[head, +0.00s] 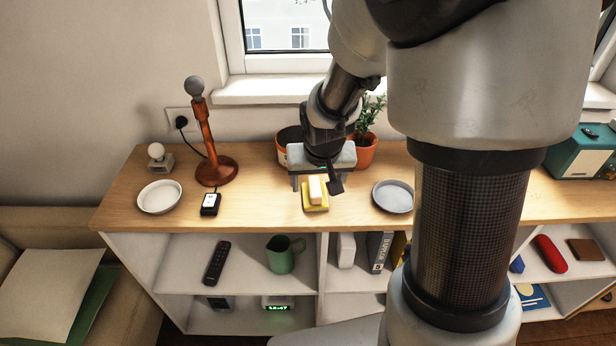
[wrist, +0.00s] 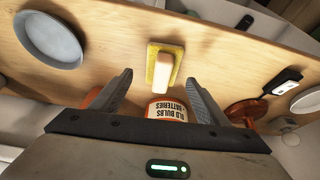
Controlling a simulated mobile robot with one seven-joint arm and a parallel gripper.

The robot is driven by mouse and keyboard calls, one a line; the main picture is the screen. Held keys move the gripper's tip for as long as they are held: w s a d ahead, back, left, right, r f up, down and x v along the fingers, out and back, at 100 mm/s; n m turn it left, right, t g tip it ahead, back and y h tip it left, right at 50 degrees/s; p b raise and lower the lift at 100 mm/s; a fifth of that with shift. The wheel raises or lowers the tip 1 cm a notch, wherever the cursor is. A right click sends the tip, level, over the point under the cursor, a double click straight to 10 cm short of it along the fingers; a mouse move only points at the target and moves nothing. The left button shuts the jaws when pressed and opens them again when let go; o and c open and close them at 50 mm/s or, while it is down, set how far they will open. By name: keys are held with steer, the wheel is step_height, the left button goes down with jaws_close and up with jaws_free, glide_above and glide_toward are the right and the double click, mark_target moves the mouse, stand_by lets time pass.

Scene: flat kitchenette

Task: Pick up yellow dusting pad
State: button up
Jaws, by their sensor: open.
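The yellow dusting pad (head: 321,208) lies on the wooden top of the shelf unit, near its front edge, with a pale cream block-like handle (head: 315,189) on it. In the wrist view the pad (wrist: 178,50) lies ahead of the fingertips, roughly midway between them. My gripper (head: 318,186) is above the shelf top, just behind and over the pad. In the wrist view my gripper (wrist: 157,82) is open, its two fingers apart with nothing between them. Part of the pad is hidden by its handle.
A grey-blue dish (head: 393,197) stands right of the pad. A black device (head: 210,205), a white bowl (head: 160,197) and an orange lamp (head: 215,170) stand left. A pot labelled for old bulbs and batteries (wrist: 166,109) and a potted plant (head: 366,145) are behind.

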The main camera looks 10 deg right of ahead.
mark_target(315, 188)
steer(key=x, duration=0.3)
steer(key=shift+a+f, duration=0.2)
steer(key=shift+f, duration=0.1)
steer(key=c, duration=1.1)
steer(key=shift+r, duration=0.1)
steer(key=shift+c, duration=0.2)
step_height(315, 188, up, 10)
steer(key=shift+f+p, duration=0.1)
steer(key=shift+p, duration=0.65)
